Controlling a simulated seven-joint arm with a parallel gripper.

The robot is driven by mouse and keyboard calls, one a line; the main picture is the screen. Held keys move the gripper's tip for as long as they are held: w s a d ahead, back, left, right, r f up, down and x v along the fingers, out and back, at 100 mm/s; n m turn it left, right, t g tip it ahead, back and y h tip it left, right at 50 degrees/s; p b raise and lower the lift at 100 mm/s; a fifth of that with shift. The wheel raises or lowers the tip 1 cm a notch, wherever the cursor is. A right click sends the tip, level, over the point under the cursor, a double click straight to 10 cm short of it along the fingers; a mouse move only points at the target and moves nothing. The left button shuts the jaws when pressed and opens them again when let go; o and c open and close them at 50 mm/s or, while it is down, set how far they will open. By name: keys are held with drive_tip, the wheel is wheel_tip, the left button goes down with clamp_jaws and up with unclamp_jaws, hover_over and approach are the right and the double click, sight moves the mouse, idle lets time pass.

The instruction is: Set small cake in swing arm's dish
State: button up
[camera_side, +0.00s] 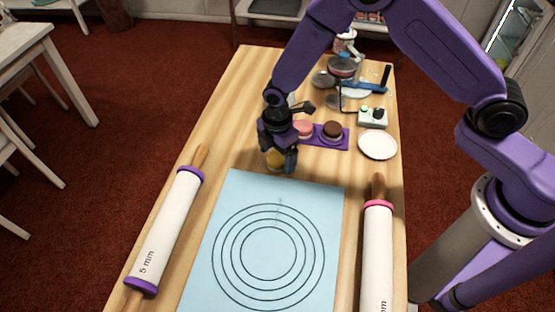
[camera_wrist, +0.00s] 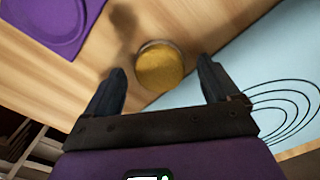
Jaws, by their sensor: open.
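A small golden-yellow round cake (camera_wrist: 160,66) sits on the wooden table, just beyond and between my fingertips in the wrist view. In the side view the cake (camera_side: 273,160) is partly hidden by my fingers. My gripper (camera_side: 278,163) is open and points down over the cake; in the wrist view my gripper (camera_wrist: 162,84) shows a finger on each side, with nothing held. At the table's far end stands a device (camera_side: 345,72) with round grey dishes and a blue handle. Which dish is on the swing arm is hard to tell.
A purple tray (camera_side: 311,143) holding pink and brown cakes lies behind my gripper. A white plate (camera_side: 377,145) and a control box (camera_side: 373,117) are at right. A blue ringed mat (camera_side: 232,190) lies in front, between two rolling pins (camera_side: 168,230) (camera_side: 378,250).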

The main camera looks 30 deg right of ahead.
drive_tip(key=shift+f, duration=0.25)
drive_tip(key=c, duration=1.2)
drive_tip(key=shift+r, duration=0.1)
